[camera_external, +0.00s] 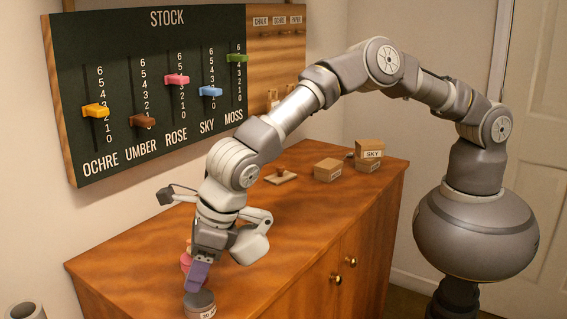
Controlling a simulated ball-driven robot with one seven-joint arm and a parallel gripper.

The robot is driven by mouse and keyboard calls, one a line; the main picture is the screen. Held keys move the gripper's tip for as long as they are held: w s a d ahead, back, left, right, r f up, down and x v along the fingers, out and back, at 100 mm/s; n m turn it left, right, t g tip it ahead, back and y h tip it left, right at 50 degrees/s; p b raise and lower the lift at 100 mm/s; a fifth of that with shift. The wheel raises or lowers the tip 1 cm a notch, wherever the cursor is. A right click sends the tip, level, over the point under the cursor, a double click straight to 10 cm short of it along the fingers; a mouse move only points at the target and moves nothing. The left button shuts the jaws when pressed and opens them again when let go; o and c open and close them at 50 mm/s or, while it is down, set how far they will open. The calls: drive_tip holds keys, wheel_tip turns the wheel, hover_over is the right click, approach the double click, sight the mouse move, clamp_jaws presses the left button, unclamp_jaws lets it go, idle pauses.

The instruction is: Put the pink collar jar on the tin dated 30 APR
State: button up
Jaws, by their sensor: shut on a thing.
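My gripper (195,279) points down at the front left of the wooden cabinet top. It is shut on the pink collar jar (185,262), which shows as a pink part just left of the purple finger. Most of the jar is hidden behind that finger. The grey tin (199,304) is directly below the fingertips, and its white label reads "30 A", with the rest unreadable. I cannot tell whether the jar touches the tin's lid.
The cabinet top (128,258) is clear around the middle. Small boxes (328,170), one marked SKY (371,149), and a wooden stamp on a pad (281,176) sit at the far end. A STOCK board (160,90) with sliders hangs on the wall. A grey tube (24,311) stands at the lower left.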

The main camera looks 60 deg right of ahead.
wheel_tip(320, 180, down, 4)
drive_tip(key=shift+w+a+r+b, duration=0.1)
drive_tip(key=shift+r+b, duration=0.05)
drive_tip(key=shift+b, duration=0.8)
drive_tip(key=shift+r, duration=0.1)
drive_tip(key=o, duration=1.1)
drive_tip(key=p+v, duration=0.3)
drive_tip(key=v, duration=0.9)
drive_tip(key=shift+p, duration=0.35)
